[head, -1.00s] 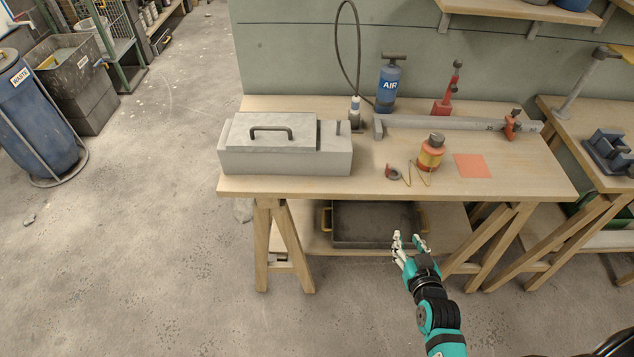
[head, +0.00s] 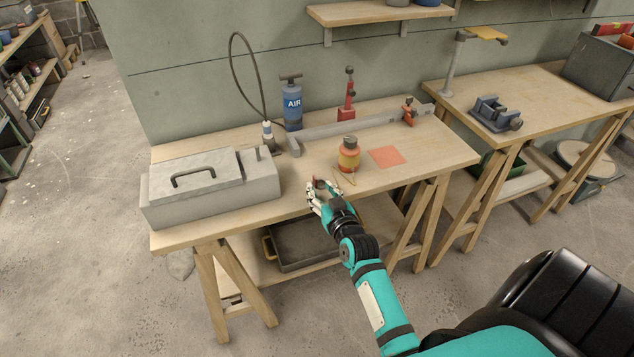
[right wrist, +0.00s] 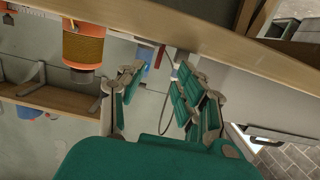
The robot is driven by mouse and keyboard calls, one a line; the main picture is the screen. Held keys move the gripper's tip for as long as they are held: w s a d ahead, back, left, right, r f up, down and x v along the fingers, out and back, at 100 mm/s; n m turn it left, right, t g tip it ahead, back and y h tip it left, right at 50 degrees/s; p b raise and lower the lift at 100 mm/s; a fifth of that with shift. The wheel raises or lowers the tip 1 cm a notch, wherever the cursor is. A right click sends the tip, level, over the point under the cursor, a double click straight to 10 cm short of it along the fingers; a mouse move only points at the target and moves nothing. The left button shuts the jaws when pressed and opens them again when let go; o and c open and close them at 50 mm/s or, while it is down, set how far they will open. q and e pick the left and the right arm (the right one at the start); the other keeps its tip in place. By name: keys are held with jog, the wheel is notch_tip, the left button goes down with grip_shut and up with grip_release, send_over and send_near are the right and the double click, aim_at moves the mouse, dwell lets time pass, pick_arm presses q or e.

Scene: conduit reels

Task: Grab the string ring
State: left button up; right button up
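The string ring (head: 320,184) is a small dark ring with a reddish part, near the front edge of the workbench. A thin yellow string (head: 350,181) lies beside it, below the orange bottle (head: 348,156). My right gripper (head: 322,192) is at the bench's front edge, its fingertips right at the ring and partly covering it. I cannot tell whether they touch it. In the right wrist view the fingers (right wrist: 158,92) are spread apart with nothing seen between them; the orange bottle (right wrist: 83,48) shows at upper left, and I cannot make out the ring. My left gripper is out of view.
The workbench (head: 240,217) carries a grey toolbox (head: 210,190) at left, a blue air pump (head: 292,106), a red tool (head: 347,98) and a long grey bar (head: 365,125) behind. A flat orange square (head: 387,157) lies right of the bottle. A dark tray (head: 305,245) sits below.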

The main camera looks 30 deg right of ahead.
aim_at(315, 176)
jog(key=x, duration=0.5)
jog(key=shift+w+d+r, duration=0.1)
jog(key=shift+w+d, duration=0.2)
jog(key=shift+w, duration=0.05)
grip_shut()
